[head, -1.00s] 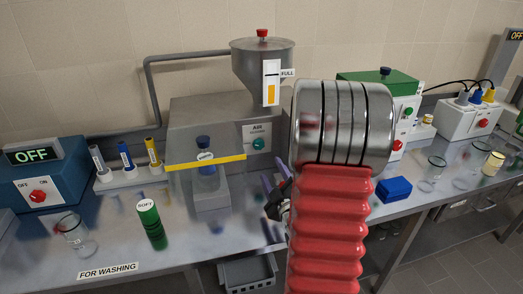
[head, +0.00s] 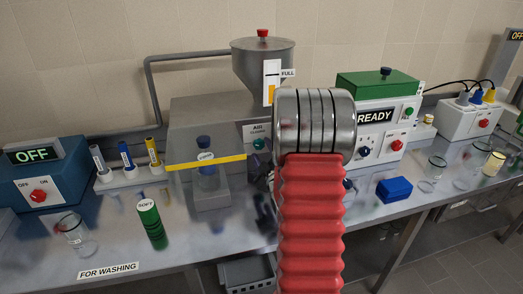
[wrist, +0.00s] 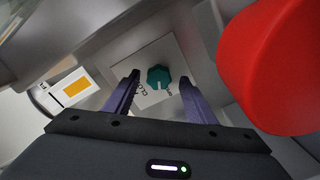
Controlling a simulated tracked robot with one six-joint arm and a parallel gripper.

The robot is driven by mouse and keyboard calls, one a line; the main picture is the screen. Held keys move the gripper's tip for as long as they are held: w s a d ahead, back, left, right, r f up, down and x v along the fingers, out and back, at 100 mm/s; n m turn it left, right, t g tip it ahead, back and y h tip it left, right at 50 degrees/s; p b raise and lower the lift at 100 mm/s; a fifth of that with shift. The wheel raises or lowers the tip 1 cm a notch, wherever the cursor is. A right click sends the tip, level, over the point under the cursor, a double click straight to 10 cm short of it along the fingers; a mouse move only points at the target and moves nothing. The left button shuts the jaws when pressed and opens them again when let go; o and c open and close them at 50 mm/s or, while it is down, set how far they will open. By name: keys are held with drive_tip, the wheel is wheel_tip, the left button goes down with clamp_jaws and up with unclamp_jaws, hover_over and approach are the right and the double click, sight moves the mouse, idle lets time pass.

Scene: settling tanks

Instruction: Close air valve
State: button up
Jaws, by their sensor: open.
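The air valve is a teal knob (wrist: 158,77) on a white label plate (wrist: 148,98) in the wrist view. In the head view the teal knob (head: 259,144) shows on the plate marked AIR, on the grey machine's front below the funnel. My gripper (wrist: 160,85) is open, with its two purple fingers on either side of the knob in the wrist view. I cannot tell whether the fingers touch it. In the head view my red and silver arm covers most of the gripper. Part of the plate's lettering is hidden by the fingers.
The funnel (head: 262,62) with a FULL gauge stands above the valve. A green-topped machine reading READY (head: 375,116) stands to the right.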

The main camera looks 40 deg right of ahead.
drive_tip(key=shift+w+d, duration=0.35)
drive_tip(key=shift+w, duration=0.3)
drive_tip(key=shift+c, duration=0.2)
drive_tip(key=c, duration=1)
drive_tip(key=shift+f+m, duration=0.1)
drive_tip(key=shift+m, duration=0.3)
drive_tip(key=shift+a+m, duration=0.1)
drive_tip(key=shift+m, duration=0.7)
drive_tip(key=m, duration=1)
drive_tip(key=shift+a+f+m, duration=0.1)
drive_tip(key=shift+m, duration=0.2)
